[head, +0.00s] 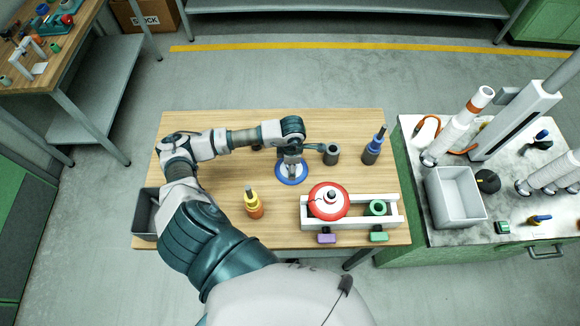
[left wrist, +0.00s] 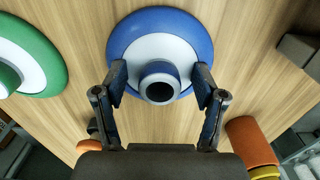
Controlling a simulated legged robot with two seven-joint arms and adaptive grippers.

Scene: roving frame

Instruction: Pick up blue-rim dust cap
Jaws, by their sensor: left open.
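The blue-rim dust cap (head: 301,180) lies flat on the wooden table under my left gripper (head: 291,172). My left gripper (left wrist: 160,88) is open, with one finger on each side of the knob. Small gaps seem to remain between fingers and knob; contact is hard to judge. In the head view the gripper and wrist hide much of the cap. My right gripper is not in view.
A green-rim cap (left wrist: 50,50) lies beside the blue one. A red-rim cap (head: 320,205) sits on a white rack (head: 355,222) to the right. A yellow-orange tool (head: 253,208) and a blue-topped tool (head: 374,147) stand nearby.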

